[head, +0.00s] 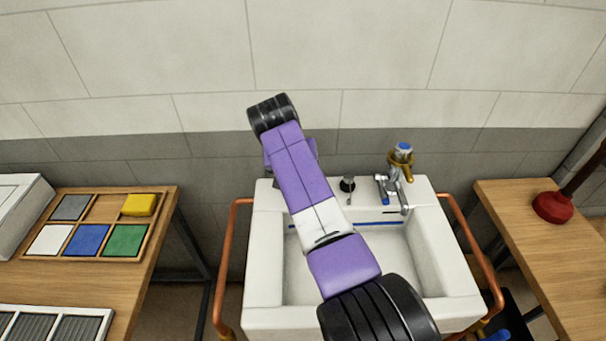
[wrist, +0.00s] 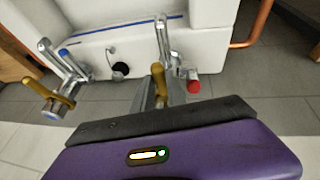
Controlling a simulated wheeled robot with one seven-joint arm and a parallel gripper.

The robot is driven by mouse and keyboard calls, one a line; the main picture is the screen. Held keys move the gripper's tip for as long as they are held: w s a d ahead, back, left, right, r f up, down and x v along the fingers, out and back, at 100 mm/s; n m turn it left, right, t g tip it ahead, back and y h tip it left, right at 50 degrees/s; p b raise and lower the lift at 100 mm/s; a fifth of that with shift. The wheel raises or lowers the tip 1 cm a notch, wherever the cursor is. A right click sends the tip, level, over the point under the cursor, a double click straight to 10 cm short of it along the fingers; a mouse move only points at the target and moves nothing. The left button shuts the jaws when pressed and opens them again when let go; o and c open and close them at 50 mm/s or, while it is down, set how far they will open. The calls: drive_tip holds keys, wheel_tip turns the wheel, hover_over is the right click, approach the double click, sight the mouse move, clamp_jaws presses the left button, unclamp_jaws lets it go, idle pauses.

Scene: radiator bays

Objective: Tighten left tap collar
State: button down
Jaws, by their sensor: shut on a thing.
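The left tap (wrist: 166,42) shows in the wrist view, a chrome tap with a red cap (wrist: 193,87) and a brass collar (wrist: 157,74) with a lever. My gripper (wrist: 157,92) is shut on this brass collar; its grey fingers lie either side of it, and the purple wrist body hides part of the hold. In the head view my purple arm covers the left tap and the gripper. The right tap (head: 391,190), blue-capped with a brass collar (head: 401,162), stands free on the sink; it also shows in the wrist view (wrist: 68,66).
The white sink (head: 262,300) stands between copper pipes (head: 228,262). A bench at left bears a tray (head: 160,212) of coloured pads and a yellow sponge (head: 139,204). A bench at right bears a red plunger (head: 553,207). The tiled wall is close behind the sink.

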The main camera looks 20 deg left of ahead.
drive_tip(key=shift+a+r, duration=0.1)
drive_tip(key=shift+a, duration=0.05)
idle(0.5)
drive_tip(key=c, duration=1.3)
unclamp_jaws()
drive_tip(key=shift+b+v, duration=0.45)
drive_tip(key=shift+v, duration=3.45)
